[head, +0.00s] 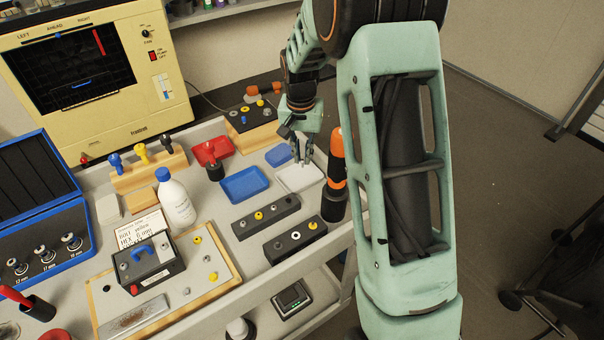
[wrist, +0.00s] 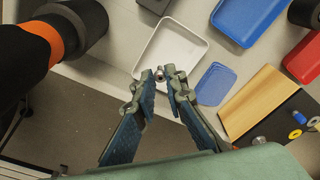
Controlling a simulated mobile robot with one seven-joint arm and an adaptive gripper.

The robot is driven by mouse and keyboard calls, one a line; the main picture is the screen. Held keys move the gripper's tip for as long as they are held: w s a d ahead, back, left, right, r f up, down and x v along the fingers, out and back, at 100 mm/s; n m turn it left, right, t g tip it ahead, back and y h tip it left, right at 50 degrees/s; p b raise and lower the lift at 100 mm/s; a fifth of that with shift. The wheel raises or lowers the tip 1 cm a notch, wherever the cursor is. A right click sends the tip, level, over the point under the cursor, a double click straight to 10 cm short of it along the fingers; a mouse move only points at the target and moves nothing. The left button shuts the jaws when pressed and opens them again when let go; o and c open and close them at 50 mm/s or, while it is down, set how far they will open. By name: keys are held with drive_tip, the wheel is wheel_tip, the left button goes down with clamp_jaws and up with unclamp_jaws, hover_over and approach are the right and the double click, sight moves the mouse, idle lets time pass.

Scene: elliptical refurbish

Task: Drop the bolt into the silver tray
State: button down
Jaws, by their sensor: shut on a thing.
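My gripper (head: 303,158) hangs above the silver tray (head: 302,184) at the right side of the cart. In the wrist view, my gripper (wrist: 167,78) has its fingertips close together on a small silver bolt (wrist: 168,70). The bolt shows at the tips, over the near part of the pale, shallow silver tray (wrist: 158,52), which looks empty where visible. The bolt is too small to make out in the head view, and its height above the tray is hard to tell.
A tall black-and-orange tool (head: 336,172) stands close to the right of my gripper. A blue tray (head: 244,184), a flat blue piece (head: 279,155) and a red tray (head: 222,148) lie to the left. Black blocks with fasteners (head: 295,241) lie in front.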

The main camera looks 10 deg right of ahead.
drive_tip(key=shift+w+f, duration=0.3)
drive_tip(key=shift+f, duration=0.1)
drive_tip(key=shift+s+f+b, duration=0.1)
drive_tip(key=shift+f+b, duration=1.9)
drive_tip(key=shift+f, duration=0.8)
drive_tip(key=c, duration=1.9)
unclamp_jaws()
drive_tip(key=shift+r, duration=0.1)
wheel_tip(320, 180, up, 12)
drive_tip(key=s, duration=0.1)
drive_tip(key=shift+s+a, duration=0.15)
drive_tip(key=shift+a, duration=0.05)
